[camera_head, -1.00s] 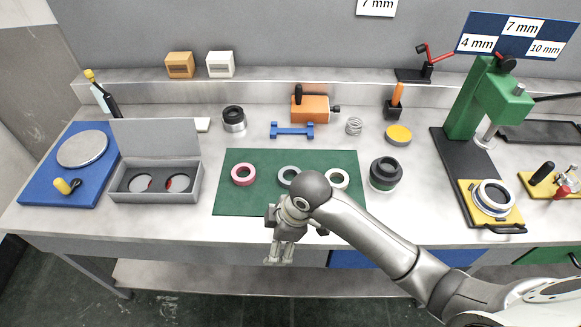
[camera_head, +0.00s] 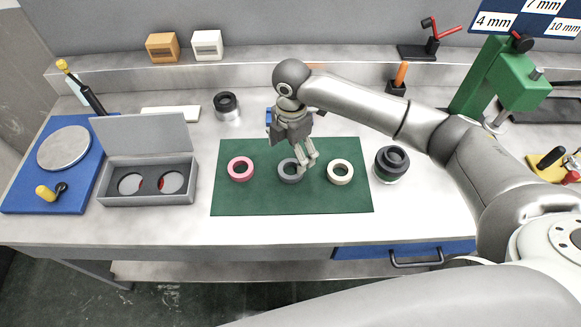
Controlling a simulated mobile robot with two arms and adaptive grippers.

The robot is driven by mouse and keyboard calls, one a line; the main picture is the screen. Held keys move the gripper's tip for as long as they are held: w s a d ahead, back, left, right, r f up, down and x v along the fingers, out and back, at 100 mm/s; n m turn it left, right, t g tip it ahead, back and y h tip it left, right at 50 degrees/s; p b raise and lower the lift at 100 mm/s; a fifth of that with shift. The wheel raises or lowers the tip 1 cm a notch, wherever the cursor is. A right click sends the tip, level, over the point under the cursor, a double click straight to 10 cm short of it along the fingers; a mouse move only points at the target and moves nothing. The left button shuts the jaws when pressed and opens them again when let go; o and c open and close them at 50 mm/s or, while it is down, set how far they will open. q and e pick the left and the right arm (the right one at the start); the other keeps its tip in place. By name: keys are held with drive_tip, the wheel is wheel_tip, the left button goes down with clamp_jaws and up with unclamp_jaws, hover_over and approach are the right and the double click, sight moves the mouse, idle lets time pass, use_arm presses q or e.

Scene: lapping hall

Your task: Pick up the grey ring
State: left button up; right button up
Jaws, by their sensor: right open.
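The grey ring (camera_head: 290,171) lies on the green mat (camera_head: 262,203), between a pink ring (camera_head: 240,169) on its left and a cream-white ring (camera_head: 348,175) on its right. My right gripper (camera_head: 307,167) is open and hangs above the mat, its fingers pointing down beside the right part of the grey ring. The fingers overlap the ring's right edge in the picture. I cannot tell whether they touch it. My left gripper is not in view.
A grey open case (camera_head: 148,198) with two round discs stands left of the mat. A dark cylinder (camera_head: 392,165) stands just right of the mat. A blue board (camera_head: 25,196) lies at the far left. The mat's front is clear.

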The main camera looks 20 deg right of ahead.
sight(292, 172)
drive_tip(key=shift+f, duration=0.75)
wheel_tip(292, 172, down, 4)
drive_tip(key=shift+d+f+p, duration=0.1)
drive_tip(key=shift+f+p, duration=0.1)
drive_tip(key=shift+p, duration=0.5)
drive_tip(key=shift+f, duration=0.4)
drive_tip(key=c, duration=1.2)
drive_tip(key=shift+r, duration=0.1)
